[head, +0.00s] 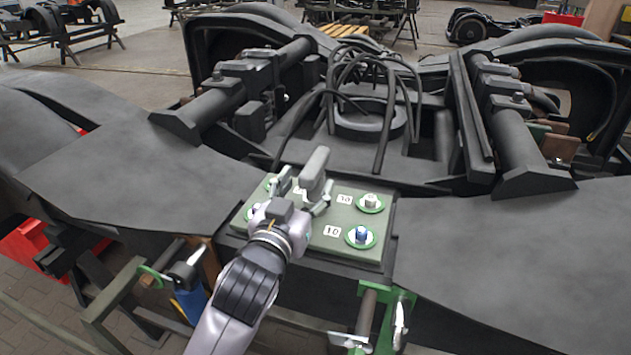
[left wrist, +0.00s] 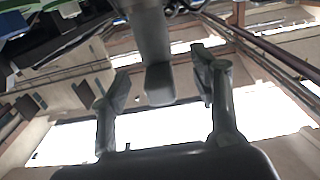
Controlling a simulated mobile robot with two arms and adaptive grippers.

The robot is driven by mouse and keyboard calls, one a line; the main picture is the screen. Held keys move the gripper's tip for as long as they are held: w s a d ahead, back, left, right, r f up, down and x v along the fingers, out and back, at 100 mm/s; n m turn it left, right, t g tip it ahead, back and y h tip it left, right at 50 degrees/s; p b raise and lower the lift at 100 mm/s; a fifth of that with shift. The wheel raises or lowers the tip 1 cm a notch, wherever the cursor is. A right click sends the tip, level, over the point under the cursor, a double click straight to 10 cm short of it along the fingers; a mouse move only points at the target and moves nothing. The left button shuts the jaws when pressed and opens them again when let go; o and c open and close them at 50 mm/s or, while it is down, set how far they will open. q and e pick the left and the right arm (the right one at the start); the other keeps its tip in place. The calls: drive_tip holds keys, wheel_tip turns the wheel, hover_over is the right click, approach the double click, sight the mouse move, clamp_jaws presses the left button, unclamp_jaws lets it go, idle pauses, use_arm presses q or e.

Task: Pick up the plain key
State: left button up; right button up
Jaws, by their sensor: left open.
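A plain grey upright bar, which seems to be the plain key (head: 316,165), stands at the dark green plate in the middle of the head view. My left gripper (head: 305,188) is open, with its fingers on either side of the bar. In the left wrist view the key (left wrist: 150,45) hangs into the gap between the open fingers of the left gripper (left wrist: 163,85), with a gap visible on both sides. The key's lower end is hidden behind the gripper in the head view. My right gripper is not in view.
The green plate (head: 345,250) carries bolts in green rings, including a blue one (head: 360,235) and a silver one (head: 371,201), with number labels. Dark bogie frames surround it. A blue-handled tool (head: 190,302) and a green clamp (head: 402,310) are at the front.

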use_arm(q)
drive_tip(key=shift+w+d+p, duration=0.2)
drive_tip(key=shift+w+p, duration=0.15)
drive_tip(key=shift+w, duration=0.15)
drive_tip(key=p+x, duration=0.1)
drive_tip(key=x, duration=0.2)
drive_tip(key=shift+w+d+f, duration=0.1)
drive_tip(key=shift+d, duration=0.05)
drive_tip(key=shift+w+d+f, duration=0.15)
drive_tip(key=shift+w, duration=0.3)
drive_tip(key=shift+s, duration=0.1)
drive_tip(key=shift+c, duration=0.4)
clamp_jaws()
